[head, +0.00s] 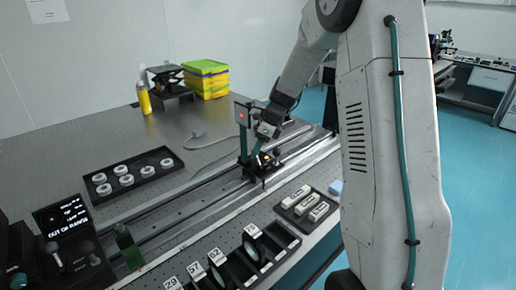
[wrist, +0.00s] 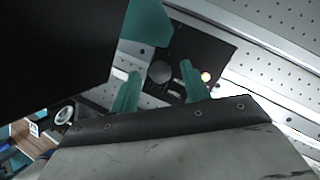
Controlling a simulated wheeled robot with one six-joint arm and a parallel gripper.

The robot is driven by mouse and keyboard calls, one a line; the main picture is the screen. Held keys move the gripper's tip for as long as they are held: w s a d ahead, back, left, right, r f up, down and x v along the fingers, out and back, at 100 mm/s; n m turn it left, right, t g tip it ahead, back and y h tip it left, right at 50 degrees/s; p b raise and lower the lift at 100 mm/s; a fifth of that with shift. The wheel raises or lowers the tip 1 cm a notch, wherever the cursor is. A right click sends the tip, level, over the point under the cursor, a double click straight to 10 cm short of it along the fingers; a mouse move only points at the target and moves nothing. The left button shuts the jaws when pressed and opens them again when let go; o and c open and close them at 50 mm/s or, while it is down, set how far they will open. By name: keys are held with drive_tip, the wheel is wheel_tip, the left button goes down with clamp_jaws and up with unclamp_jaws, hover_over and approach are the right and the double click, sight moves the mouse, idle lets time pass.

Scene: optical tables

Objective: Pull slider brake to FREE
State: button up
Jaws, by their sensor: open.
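The slider (head: 262,167) is a small dark carriage on the long rail, with a dark upright plate (head: 242,116) bearing a red dot beside it. In the wrist view the slider's dark top (wrist: 215,52) carries a round grey knob (wrist: 160,72) and a small glowing orange-white spot (wrist: 205,76). My gripper (head: 258,149) is low over the slider. In the wrist view its two teal fingers (wrist: 161,72) are apart, with the knob between their tips in the picture. I cannot tell whether they touch it. Any brake marking is unreadable.
The rail (head: 205,200) runs diagonally across the perforated table. A tray of white rings (head: 127,177) lies behind it. A numbered rack (head: 245,262) and a tray of white blocks (head: 307,205) stand in front. A display box (head: 70,225) reads "OUT OF RANGE". A large black shape (wrist: 50,50) blocks the wrist view's left.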

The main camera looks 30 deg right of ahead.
sight(269, 174)
drive_tip(key=shift+f, duration=0.2)
drive_tip(key=c, duration=1)
drive_tip(key=shift+s+r+t, duration=0.1)
drive_tip(key=shift+s+t, duration=0.05)
drive_tip(key=shift+t, duration=0.15)
drive_tip(key=shift+s+d+r+t+y, duration=0.1)
drive_tip(key=shift+s+d+t+y, duration=0.15)
drive_tip(key=shift+s+t, duration=0.35)
drive_tip(key=s+t, duration=0.1)
drive_tip(key=s+t+y, duration=0.1)
drive_tip(key=t, duration=0.1)
drive_tip(key=shift+d+n, duration=0.15)
drive_tip(key=shift+n, duration=0.25)
drive_tip(key=s+t, duration=0.1)
drive_tip(key=s+f+t+y, duration=0.1)
drive_tip(key=t, duration=0.1)
drive_tip(key=shift+d+n+t, duration=0.2)
drive_tip(key=shift+n+t, duration=0.1)
drive_tip(key=shift+s+d+f+n+t+y, duration=0.1)
drive_tip(key=shift+s+f+n+t+y, duration=0.2)
drive_tip(key=shift+t, duration=0.4)
drive_tip(key=shift+s+f+n+t+y, duration=0.15)
drive_tip(key=shift+s+t, duration=0.2)
drive_tip(key=shift+t, duration=0.35)
